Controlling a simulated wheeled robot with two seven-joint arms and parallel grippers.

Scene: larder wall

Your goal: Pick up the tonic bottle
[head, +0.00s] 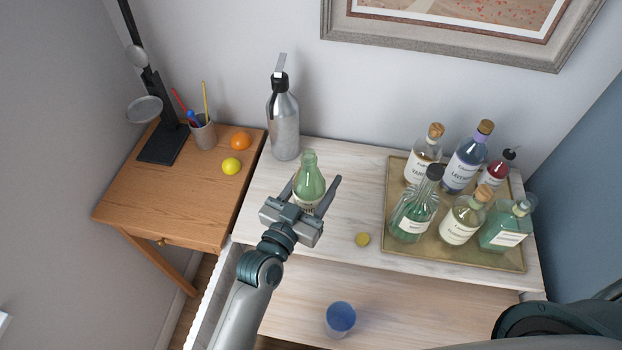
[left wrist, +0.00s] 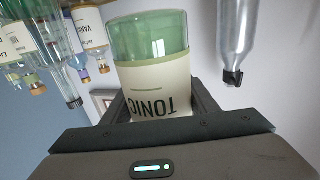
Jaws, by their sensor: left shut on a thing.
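The tonic bottle (head: 310,178) is green glass with a pale label, near the left part of the whitewashed cabinet top. In the left wrist view the bottle (left wrist: 155,80) appears upside down, and its label reads TONIC. My left gripper (head: 316,188) is shut on it, one finger on each side of the body. The bottle stands about upright; I cannot tell whether its base touches the top. The fingers and wrist hide its lower part in the head view. My right gripper is not in view.
A grey metal bottle (head: 284,117) stands close behind. A brass tray (head: 450,256) with several bottles is at the right. A blue cup (head: 340,318) stands lower down. An orange (head: 240,141) and a lemon (head: 231,166) sit on the left table.

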